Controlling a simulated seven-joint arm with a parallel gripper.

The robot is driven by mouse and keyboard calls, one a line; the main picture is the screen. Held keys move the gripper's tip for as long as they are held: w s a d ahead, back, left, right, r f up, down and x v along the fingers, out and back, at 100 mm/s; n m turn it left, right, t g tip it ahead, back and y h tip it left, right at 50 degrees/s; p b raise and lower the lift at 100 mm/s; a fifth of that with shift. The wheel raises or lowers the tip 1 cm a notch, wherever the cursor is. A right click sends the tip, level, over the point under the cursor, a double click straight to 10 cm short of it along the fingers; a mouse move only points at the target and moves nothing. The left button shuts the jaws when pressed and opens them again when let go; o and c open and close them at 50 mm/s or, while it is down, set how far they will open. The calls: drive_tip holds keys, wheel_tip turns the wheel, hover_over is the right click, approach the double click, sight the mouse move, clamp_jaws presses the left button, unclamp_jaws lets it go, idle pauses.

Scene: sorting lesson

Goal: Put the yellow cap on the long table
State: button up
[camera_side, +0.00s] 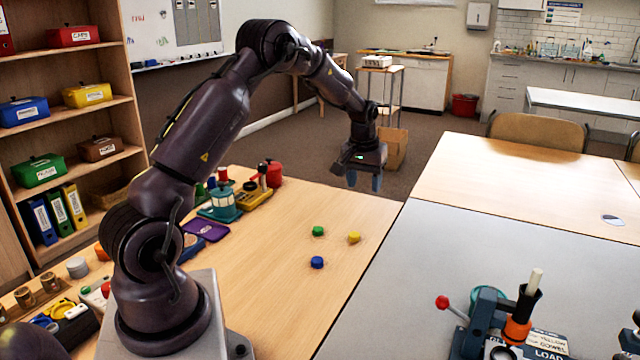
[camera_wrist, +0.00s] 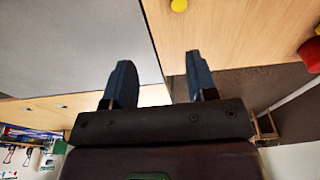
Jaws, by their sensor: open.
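A yellow cap (camera_side: 354,237) lies on the light wooden table (camera_side: 290,300) in front of my arm, right of a green cap (camera_side: 318,231) and a blue cap (camera_side: 317,262). The yellow cap (camera_wrist: 179,5) also shows at the top edge of the wrist view. My gripper (camera_side: 364,182) is open and empty, raised in the air near the far end of this table, above and beyond the caps. Its two fingers (camera_wrist: 160,85) stand apart with nothing between them. A grey-topped table (camera_side: 440,260) adjoins on the right. I cannot tell which table is the long one.
A teal lantern-like object (camera_side: 221,203), a yellow device (camera_side: 254,196), a red container (camera_side: 270,174) and a purple item (camera_side: 206,230) line the table's left side. A lever device (camera_side: 500,318) stands on the grey top. Another wooden table (camera_side: 520,180) behind is mostly clear.

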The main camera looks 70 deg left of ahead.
drive_tip(key=s+d+r+m+t, duration=0.15)
drive_tip(key=s+d+r, duration=0.25)
drive_tip(key=d+r, duration=0.45)
drive_tip(key=s+d+r+m+t, duration=0.1)
drive_tip(key=s+d+r+m, duration=0.25)
drive_tip(key=d+r, duration=0.55)
drive_tip(key=s+d+m+t, duration=0.1)
drive_tip(key=s+d+m, duration=0.1)
drive_tip(key=s+d, duration=0.3)
drive_tip(key=s+d+m+h, duration=0.1)
drive_tip(key=s+d, duration=0.4)
drive_tip(key=s, duration=0.5)
drive_tip(key=shift+s+d+f+m+t, duration=0.15)
drive_tip(key=shift+s+m+t, duration=0.25)
drive_tip(key=shift+m, duration=0.1)
